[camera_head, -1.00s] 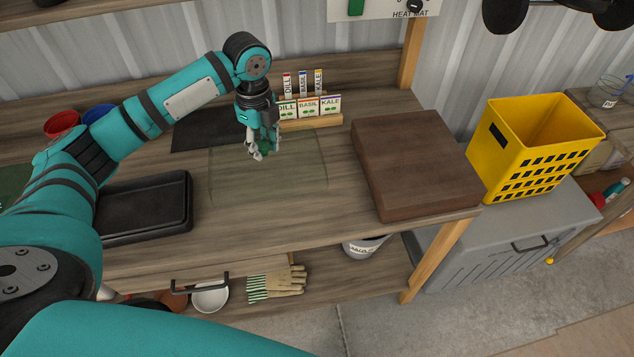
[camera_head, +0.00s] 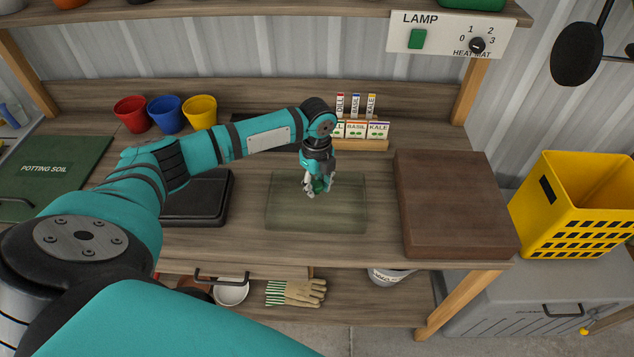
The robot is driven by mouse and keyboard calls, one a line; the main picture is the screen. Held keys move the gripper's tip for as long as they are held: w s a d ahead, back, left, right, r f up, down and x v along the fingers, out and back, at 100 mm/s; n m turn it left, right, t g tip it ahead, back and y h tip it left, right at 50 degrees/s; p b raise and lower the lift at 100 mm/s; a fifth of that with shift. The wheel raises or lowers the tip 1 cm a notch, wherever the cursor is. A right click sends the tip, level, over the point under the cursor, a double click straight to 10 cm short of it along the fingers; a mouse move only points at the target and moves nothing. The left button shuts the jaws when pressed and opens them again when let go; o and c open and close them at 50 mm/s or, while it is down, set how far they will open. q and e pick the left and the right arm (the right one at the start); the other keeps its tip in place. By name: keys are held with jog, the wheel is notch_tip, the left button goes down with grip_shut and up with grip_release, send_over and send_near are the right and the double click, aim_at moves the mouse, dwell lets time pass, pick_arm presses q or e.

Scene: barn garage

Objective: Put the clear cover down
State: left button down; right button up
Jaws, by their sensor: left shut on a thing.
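The clear cover (camera_head: 335,214) is a see-through, faintly green rectangular lid with a green knob on top. It is over the middle of the wooden bench, between the black tray and the brown wooden block. My left gripper (camera_head: 318,190) is shut on the green knob, above the cover. I cannot tell whether the cover's lower edge touches the bench or hangs just over it. My right gripper is not in view.
The black tray (camera_head: 198,203) is left of the cover, partly behind my arm. The brown block (camera_head: 455,205) is to the right. Seed packets (camera_head: 357,130) stand in a wooden rack behind. Red, blue and yellow pots (camera_head: 200,112) stand at the back left.

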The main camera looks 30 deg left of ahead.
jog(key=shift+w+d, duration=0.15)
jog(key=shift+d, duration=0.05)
pick_arm(q)
jog(key=shift+f, duration=0.15)
jog(key=c, duration=1.1)
grip_release()
jog(key=shift+o, duration=0.4)
notch_tip(320, 180, up, 12)
jog(key=b, duration=0.2)
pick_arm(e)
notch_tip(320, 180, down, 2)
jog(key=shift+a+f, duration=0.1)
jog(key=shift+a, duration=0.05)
